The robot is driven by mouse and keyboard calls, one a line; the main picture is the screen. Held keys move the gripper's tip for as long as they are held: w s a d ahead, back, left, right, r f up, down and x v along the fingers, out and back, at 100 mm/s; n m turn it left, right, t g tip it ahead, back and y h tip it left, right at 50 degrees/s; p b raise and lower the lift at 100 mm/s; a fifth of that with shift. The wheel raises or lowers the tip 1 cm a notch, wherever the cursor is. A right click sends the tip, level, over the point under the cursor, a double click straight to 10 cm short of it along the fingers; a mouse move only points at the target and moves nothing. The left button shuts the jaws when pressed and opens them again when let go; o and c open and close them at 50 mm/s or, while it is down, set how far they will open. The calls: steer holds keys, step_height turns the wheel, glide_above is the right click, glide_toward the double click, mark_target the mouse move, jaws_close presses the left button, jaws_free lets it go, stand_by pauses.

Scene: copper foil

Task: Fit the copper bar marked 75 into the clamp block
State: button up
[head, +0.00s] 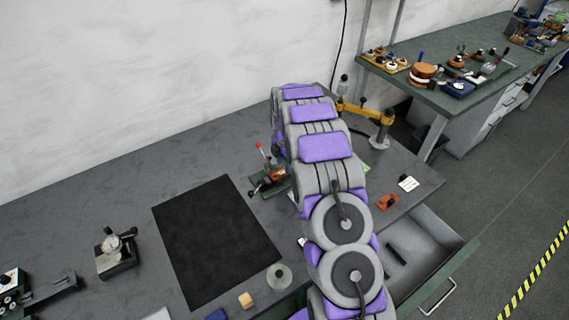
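I cannot make out a copper bar marked 75, and no number is readable at this size. A small fixture (270,178) with a green base, an orange part and a red-knobbed lever stands on the grey bench, just left of my arm. A small orange block (388,202) lies on the bench right of my arm. I cannot tell whether either one is the clamp block. My purple and grey arm crosses the middle of the view and hides part of the bench. My gripper does not show.
A black mat (215,240) lies bare on the bench. A dial gauge stand (116,253) is left of it. A round metal piece (280,276) and a tan block (246,300) lie near the front edge. An open drawer (425,238) juts out at right. A green-topped bench (450,85) stands behind.

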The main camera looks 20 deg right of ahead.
steer(key=shift+r, duration=0.3)
steer(key=shift+o, duration=0.3)
steer(key=o, duration=0.5)
steer(key=shift+r+p, duration=0.75)
steer(key=shift+r, duration=1.25)
